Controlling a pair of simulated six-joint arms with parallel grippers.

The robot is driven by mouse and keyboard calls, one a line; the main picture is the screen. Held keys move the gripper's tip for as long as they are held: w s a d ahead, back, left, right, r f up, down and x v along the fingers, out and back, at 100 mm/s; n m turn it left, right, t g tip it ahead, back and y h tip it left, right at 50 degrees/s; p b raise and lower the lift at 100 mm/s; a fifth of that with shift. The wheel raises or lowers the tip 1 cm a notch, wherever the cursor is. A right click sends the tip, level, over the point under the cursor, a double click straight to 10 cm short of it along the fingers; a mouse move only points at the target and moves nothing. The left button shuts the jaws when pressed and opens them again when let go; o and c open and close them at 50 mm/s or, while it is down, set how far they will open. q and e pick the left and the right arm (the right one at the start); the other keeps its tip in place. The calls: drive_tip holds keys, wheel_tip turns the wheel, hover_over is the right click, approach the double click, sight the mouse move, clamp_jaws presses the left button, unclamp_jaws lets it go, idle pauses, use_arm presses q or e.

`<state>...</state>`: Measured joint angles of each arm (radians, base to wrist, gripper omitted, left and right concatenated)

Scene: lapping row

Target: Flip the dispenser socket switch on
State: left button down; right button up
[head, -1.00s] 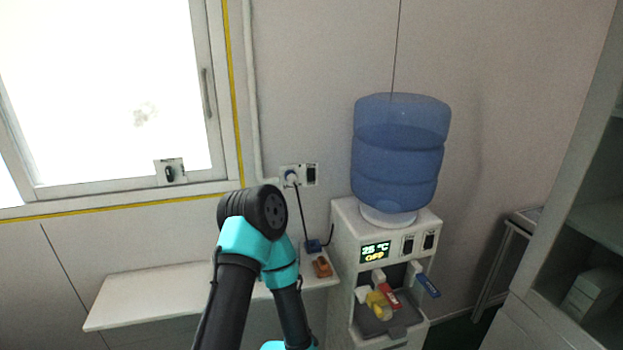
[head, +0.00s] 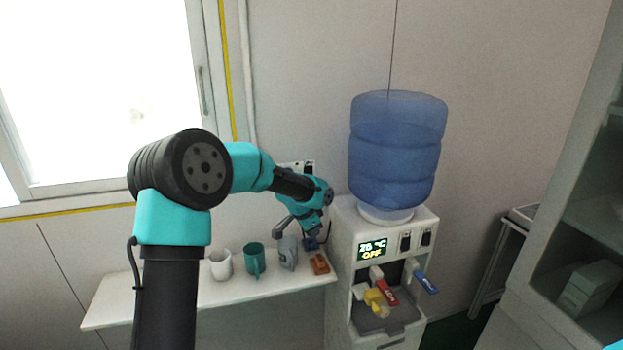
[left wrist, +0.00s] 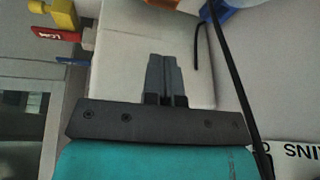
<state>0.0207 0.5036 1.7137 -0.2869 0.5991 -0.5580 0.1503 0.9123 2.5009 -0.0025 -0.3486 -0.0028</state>
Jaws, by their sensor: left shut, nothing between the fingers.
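The wall socket (head: 296,164) is left of the water bottle in the head view, mostly hidden behind my left forearm. My left gripper (head: 284,228) is just below the socket, above the shelf, apart from the switch. In the left wrist view, the gripper (left wrist: 165,65) has its fingers together and empty. My right gripper is out of view.
A white shelf (head: 115,302) holds a white mug (head: 220,265), a teal mug (head: 254,259), a grey mug (head: 289,254) and an orange-brown item (head: 319,264). A black cable (left wrist: 232,85) runs close by the gripper. Dispenser taps (head: 385,290) stick out at the right.

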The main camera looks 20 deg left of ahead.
use_arm(q)
drive_tip(key=w+a+r+t+y, duration=0.1)
drive_tip(key=w+a+r, duration=0.1)
drive_tip(key=r, duration=0.8)
drive_tip(key=w+a+r+t+y, duration=0.1)
drive_tip(key=w+a+r+t, duration=0.1)
drive_tip(key=r, duration=0.8)
drive_tip(key=shift+a+m, duration=0.15)
drive_tip(key=shift+m, duration=0.25)
drive_tip(key=shift+f, duration=0.15)
drive_tip(key=w+a+f, duration=0.3)
drive_tip(key=w+f, duration=0.5)
drive_tip(key=shift+w+f, duration=0.3)
drive_tip(key=shift+w, duration=0.05)
drive_tip(key=shift+d, duration=0.1)
drive_tip(key=shift+w+a+y, duration=0.15)
drive_tip(key=shift+a+y, duration=0.15)
